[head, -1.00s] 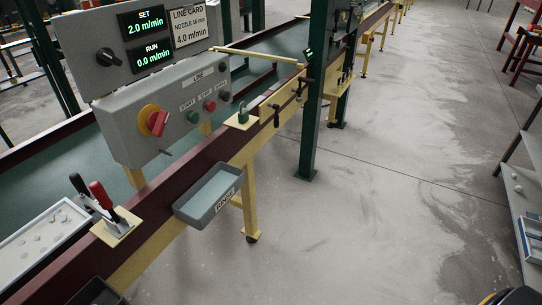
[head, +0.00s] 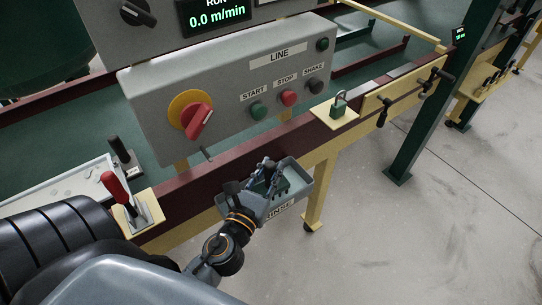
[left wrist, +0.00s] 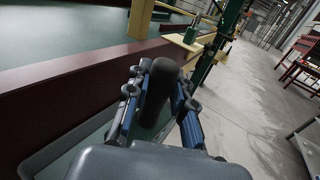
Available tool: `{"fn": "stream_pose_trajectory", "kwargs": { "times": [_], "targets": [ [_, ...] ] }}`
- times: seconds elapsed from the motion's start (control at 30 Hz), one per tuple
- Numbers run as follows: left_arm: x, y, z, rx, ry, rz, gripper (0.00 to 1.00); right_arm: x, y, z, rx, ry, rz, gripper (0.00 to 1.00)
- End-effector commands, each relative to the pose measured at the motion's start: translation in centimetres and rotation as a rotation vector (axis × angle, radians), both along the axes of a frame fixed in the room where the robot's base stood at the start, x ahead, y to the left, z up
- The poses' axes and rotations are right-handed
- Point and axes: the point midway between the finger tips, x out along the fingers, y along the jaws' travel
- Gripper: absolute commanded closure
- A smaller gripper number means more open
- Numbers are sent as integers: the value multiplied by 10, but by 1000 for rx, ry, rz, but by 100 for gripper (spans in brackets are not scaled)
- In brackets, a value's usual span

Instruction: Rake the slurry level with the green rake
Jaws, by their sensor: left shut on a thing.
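My left gripper (head: 268,170) is over the grey rinse tray (head: 322,178) on the line's side. It is shut on the dark, rounded handle of the green rake (left wrist: 160,88), which stands between its fingers in the left wrist view. A dark green toothed part shows beneath the fingers in the head view, at the tray. I cannot tell whether it touches the tray floor. The fingers hide much of the rake. The green belt (head: 165,132) runs behind the side rail. No slurry is plain to see. My right gripper is not in view.
The control box (head: 240,85) with a red rotary switch (head: 198,120) stands close behind the gripper. A red-handled lever (head: 115,190) and a white tray (head: 60,190) are at left. A padlock (head: 339,104) sits on a rail plate. A green post (head: 425,110) rises at right; the floor is clear.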

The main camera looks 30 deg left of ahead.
Motion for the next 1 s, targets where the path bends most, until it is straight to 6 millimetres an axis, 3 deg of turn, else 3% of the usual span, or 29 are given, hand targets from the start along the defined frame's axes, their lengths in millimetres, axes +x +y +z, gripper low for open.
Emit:
{"fn": "stream_pose_trajectory", "kwargs": {
  "times": [0.1,0.2,0.47,0.57,0.8,1.0],
  "targets": [
    [17,21,-16,-7,-4,53,100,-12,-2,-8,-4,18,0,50],
    [23,29,-20,-11,-4,74,100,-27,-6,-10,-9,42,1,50],
    [23,30,-19,-11,-4,77,100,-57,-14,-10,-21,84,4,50],
    [23,30,-19,-10,-3,76,100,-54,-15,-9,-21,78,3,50],
    [22,30,-25,-11,-4,76,100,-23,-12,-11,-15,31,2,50],
    [22,30,-38,-10,-3,76,100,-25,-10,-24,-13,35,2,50]
  ]
}}
